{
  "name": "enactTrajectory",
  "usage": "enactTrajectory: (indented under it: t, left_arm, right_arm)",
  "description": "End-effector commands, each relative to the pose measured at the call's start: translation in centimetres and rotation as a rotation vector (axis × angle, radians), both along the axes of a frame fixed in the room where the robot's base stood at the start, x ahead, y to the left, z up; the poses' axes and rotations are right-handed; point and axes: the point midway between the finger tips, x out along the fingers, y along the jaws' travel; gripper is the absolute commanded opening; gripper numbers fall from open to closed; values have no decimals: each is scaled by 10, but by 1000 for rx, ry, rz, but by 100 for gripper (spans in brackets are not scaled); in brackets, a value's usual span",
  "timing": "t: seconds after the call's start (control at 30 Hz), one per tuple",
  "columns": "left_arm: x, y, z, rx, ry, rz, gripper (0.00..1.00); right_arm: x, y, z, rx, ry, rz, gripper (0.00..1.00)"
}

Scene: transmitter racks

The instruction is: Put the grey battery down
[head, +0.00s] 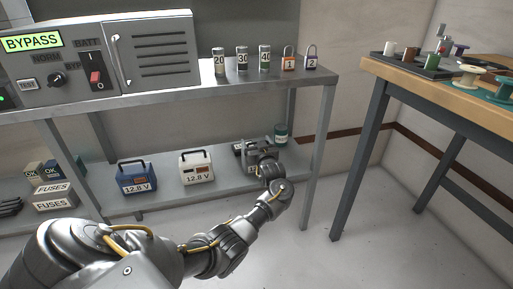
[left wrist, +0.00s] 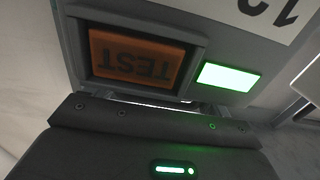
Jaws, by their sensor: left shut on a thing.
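The grey battery (head: 251,166) is at the right part of the lower shelf (head: 225,184), mostly hidden behind my left gripper (head: 246,148) and wrist. My left gripper is shut on it. I cannot tell whether its base touches the shelf. In the left wrist view the battery (left wrist: 200,42) fills the upper part, upside down, with an orange TEST window, a lit green panel and part of a white label. The gripper's dark edge (left wrist: 150,125) lies close against it. My right gripper is not in view.
A blue battery (head: 137,178) and a white battery (head: 197,168) stand to the left on the lower shelf, both marked 12.8 V. A dark green can (head: 281,134) stands close behind on the right. Fuse boxes (head: 53,196) sit far left. The upper shelf (head: 225,88) overhangs.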

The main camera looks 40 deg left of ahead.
Motion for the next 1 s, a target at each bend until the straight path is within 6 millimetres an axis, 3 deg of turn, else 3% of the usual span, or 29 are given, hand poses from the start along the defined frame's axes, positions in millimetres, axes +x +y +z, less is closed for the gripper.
enactTrajectory:
  t: [0.37,0.4,0.5,0.8,0.93,1.0]
  left_arm:
    - [1,0,0,2,-5,-1,10]
    - [0,0,-2,-1,-1,0,85]
    - [0,0,-2,-1,-1,0,98]
    - [-1,-2,0,-1,-1,-1,100]
    - [-9,-15,1,-1,0,-4,100]
    - [-17,-26,3,-4,-1,-3,100]
  right_arm:
    - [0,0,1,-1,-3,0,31]
    - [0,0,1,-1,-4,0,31]
    - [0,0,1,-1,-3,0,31]
    - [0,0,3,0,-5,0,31]
    - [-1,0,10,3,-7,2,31]
    - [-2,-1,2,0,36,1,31]
